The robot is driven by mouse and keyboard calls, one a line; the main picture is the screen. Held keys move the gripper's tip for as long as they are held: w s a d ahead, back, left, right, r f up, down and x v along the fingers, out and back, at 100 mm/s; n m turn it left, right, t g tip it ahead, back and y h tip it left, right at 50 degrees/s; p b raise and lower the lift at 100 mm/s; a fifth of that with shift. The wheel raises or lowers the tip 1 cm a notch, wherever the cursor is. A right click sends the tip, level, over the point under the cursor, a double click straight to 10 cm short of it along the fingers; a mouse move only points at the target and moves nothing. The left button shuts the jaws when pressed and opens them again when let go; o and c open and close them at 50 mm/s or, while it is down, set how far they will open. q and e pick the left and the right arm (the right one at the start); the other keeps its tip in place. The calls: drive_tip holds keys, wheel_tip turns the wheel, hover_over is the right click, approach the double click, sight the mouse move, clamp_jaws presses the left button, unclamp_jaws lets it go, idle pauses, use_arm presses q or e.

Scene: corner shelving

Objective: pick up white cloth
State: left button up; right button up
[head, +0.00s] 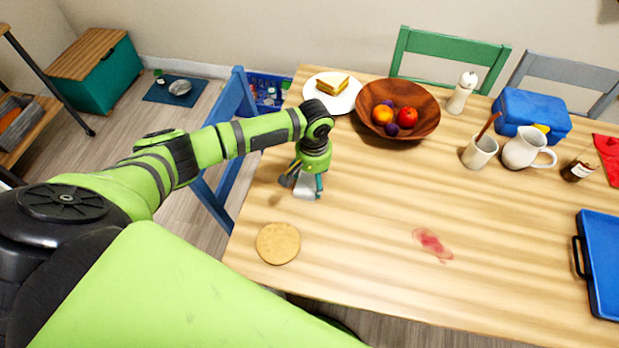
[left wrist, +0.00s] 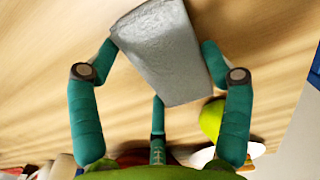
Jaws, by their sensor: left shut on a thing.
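The white cloth (left wrist: 162,50) shows in the left wrist view as a folded, pale grey-white piece between my left gripper's teal fingers. My left gripper (head: 307,184) is shut on it, with fingers on both sides. In the head view the cloth (head: 305,190) shows as a small pale patch below the gripper, partly hidden by the fingers. It is over the left part of the wooden table; I cannot tell whether it touches the tabletop. My right gripper is not in view.
A round cork mat (head: 278,243) lies near the table's front left edge. A plate with a sandwich (head: 333,93) and a wooden fruit bowl (head: 398,108) stand behind the gripper. A red stain (head: 432,244) marks the table. A blue tray (head: 603,262) lies at right.

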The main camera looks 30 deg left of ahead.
use_arm(q)
drive_tip(key=r, duration=0.3)
drive_tip(key=r+b, duration=0.1)
drive_tip(key=shift+w+d+r, duration=0.15)
drive_tip(key=shift+w+d, duration=0.15)
drive_tip(key=shift+w, duration=0.05)
drive_tip(key=w+d+r+b, duration=0.3)
drive_tip(key=w+d+r, duration=0.3)
drive_tip(key=w+d, duration=0.1)
drive_tip(key=shift+w+r, duration=0.3)
drive_tip(key=shift+w, duration=0.35)
